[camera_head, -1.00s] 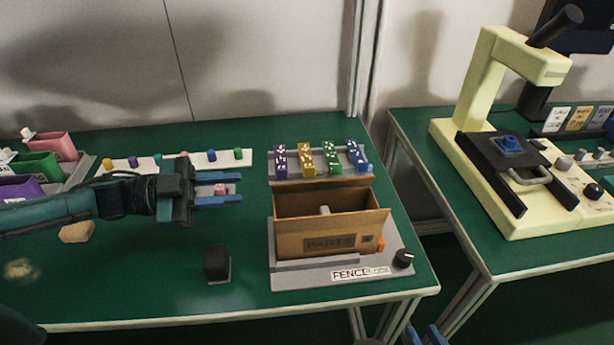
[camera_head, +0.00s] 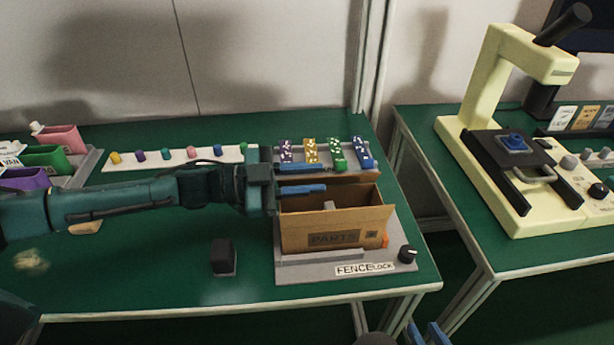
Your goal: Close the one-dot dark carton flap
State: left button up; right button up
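The brown carton (camera_head: 312,235), labelled PARTS, stands on the grey fixture at the table's middle right. Its top is open, with a white piece showing inside. Its far wall or flap is partly hidden by my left gripper. I cannot make out any dot on a flap. My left gripper (camera_head: 303,179) is open, its two blue fingers apart and pointing right over the carton's far left part. Nothing shows gripped between them; contact with the carton is unclear. My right gripper (camera_head: 424,334) is only partly in view at the bottom edge, with two blue fingertips apart.
The grey fixture (camera_head: 300,276), marked FENCE LOCK, has a black knob (camera_head: 408,254). A tray of colored dotted blocks (camera_head: 311,152) stands behind the carton. A black block (camera_head: 223,257) stands to its left. A cream press (camera_head: 475,180) occupies the right table.

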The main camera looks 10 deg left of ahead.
pick_arm(q)
jog(key=shift+c, duration=0.2)
grip_shut()
jog(key=shift+s, duration=0.1)
jog(key=shift+s+d+f+m+p, duration=0.1)
jog(key=shift+s+m+p, duration=0.1)
jog(key=shift+m, duration=0.4)
jog(key=shift+s+d+f+m+p, duration=0.1)
jog(key=shift+s+m, duration=0.05)
jog(key=shift+m, duration=0.45)
jog(key=m, duration=0.3)
jog(key=shift+s+f, duration=0.25)
jog(key=shift+f, duration=0.1)
jog(key=shift+c, duration=2.3)
grip_release()
